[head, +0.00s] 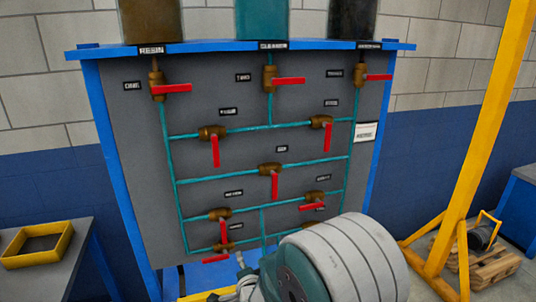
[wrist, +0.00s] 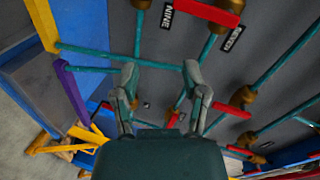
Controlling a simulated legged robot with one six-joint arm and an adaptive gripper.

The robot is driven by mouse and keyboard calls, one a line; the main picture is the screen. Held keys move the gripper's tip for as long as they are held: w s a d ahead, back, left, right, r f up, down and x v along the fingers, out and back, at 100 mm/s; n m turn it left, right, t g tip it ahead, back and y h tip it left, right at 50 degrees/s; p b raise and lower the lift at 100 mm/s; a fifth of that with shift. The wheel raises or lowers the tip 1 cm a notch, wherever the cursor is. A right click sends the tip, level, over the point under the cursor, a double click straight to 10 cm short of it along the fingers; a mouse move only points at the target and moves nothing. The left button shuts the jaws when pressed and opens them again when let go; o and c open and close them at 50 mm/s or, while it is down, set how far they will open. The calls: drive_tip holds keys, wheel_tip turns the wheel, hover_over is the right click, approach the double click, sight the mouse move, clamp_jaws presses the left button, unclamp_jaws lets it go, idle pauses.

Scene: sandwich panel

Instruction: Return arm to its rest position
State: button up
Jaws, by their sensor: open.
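My gripper (wrist: 161,85) is open in the wrist view, its two fingers apart with nothing held between them. The grey panel (head: 230,105) with teal pipes and several brass valves with red handles stands ahead in the head view. Pipes and red handles lie beyond the fingers in the wrist view; I cannot tell whether a finger touches any. A red valve handle (wrist: 207,13) shows near a label reading NINE (wrist: 170,13). In the head view my arm covers the panel's lower right, and the fingers are not clearly seen.
The panel has a blue frame (head: 124,185) with containers on its top shelf. A yellow tray (head: 62,246) sits on a table at left. A yellow post (head: 482,130) and a wooden pallet (head: 488,268) stand at right. Floor shows between panel and post.

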drive_tip(key=s+d+r+n+g+h, duration=0.2)
drive_tip(key=s+d+r+n+g, duration=0.2)
drive_tip(key=s+d+r+n, duration=0.55)
drive_tip(key=s+d+r+n+g+h, duration=0.1)
drive_tip(key=s+d+r+g, duration=0.1)
drive_tip(key=s+d, duration=0.4)
drive_tip(key=s+d+r+n+g+h, duration=0.1)
drive_tip(key=s+d+r+g, duration=0.2)
drive_tip(key=s+d, duration=0.4)
drive_tip(key=s, duration=0.5)
drive_tip(key=shift+s+r, duration=0.2)
drive_tip(key=shift+r, duration=0.2)
